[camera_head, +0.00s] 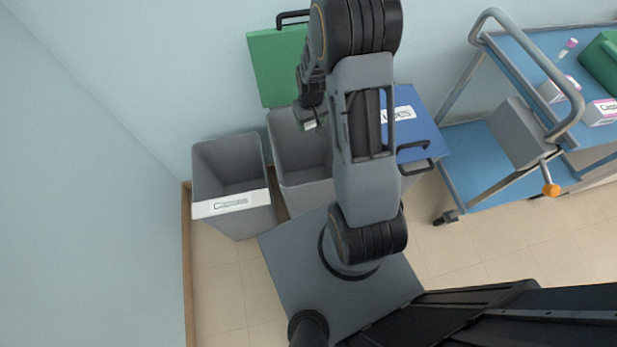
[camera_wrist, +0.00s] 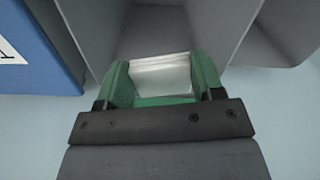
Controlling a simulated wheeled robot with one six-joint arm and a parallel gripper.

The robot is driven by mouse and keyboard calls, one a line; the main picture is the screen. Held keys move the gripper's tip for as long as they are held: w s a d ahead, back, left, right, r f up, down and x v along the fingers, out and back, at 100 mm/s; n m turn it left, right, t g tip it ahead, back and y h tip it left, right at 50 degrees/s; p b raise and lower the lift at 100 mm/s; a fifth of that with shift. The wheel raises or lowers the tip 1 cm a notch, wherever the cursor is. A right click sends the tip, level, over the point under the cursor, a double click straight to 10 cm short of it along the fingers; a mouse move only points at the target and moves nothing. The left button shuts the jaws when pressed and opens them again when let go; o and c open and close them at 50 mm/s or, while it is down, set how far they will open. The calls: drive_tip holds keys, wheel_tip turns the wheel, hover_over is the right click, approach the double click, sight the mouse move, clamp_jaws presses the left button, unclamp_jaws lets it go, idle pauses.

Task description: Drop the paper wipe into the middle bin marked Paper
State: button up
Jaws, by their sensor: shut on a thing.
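The white paper wipe (camera_wrist: 160,75) is folded flat between the two green fingers of my gripper (camera_wrist: 162,82) in the wrist view. My gripper is shut on it. In the head view my gripper (camera_head: 309,121) hangs over the opening of the grey middle bin (camera_head: 309,196), with a small pale bit of the wipe just showing. The middle bin's green lid (camera_head: 275,68) stands open against the wall. The bin's grey inside shows behind the wipe in the wrist view (camera_wrist: 135,22). Its front and any label are partly hidden by my arm.
An open grey bin (camera_head: 236,221) with a white label stands to the left. A bin with a shut blue lid (camera_head: 428,128) stands to the right, partly behind my arm. A blue cart (camera_head: 475,165) with boxes stands further right. The wall is close behind the bins.

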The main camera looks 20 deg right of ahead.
drive_tip(key=d+f+b, duration=0.2)
drive_tip(key=shift+s+d+f, duration=0.1)
drive_tip(key=shift+f, duration=0.25)
wheel_tip(320, 180, down, 5)
drive_tip(key=b, duration=0.4)
drive_tip(key=shift+f, duration=0.2)
drive_tip(key=o, duration=1)
drive_tip(key=shift+c, duration=0.2)
wheel_tip(320, 180, up, 14)
drive_tip(key=p, duration=0.3)
drive_tip(key=shift+f, duration=0.1)
